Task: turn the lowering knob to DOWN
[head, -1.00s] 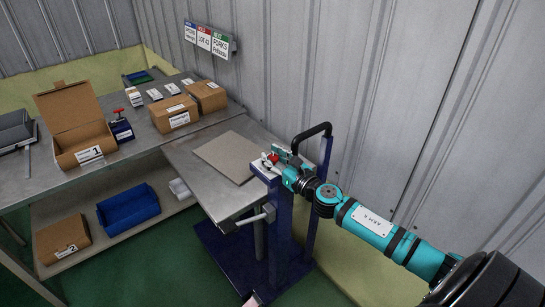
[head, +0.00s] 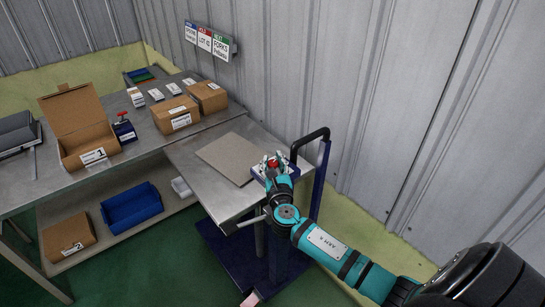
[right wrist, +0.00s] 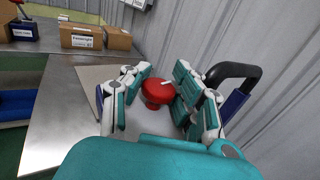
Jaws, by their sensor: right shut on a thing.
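The lowering knob (right wrist: 157,92) is red with a white pointer mark. It sits on a pale plate at the handle end of the blue lift table, and the mark points up and to the right in the right wrist view. It also shows as a small red spot in the head view (head: 273,164). My right gripper (right wrist: 160,88) has its teal and white fingers on both sides of the knob and is shut on it. Any lettering by the knob is hidden or too small to read. My left gripper is not in view.
The lift table's metal top (head: 225,200) carries a flat brown board (head: 233,157). Its black push handle (head: 310,138) rises close to the right of my gripper. A workbench with cartons (head: 175,115) stands at left, and a corrugated wall (head: 380,90) lies behind.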

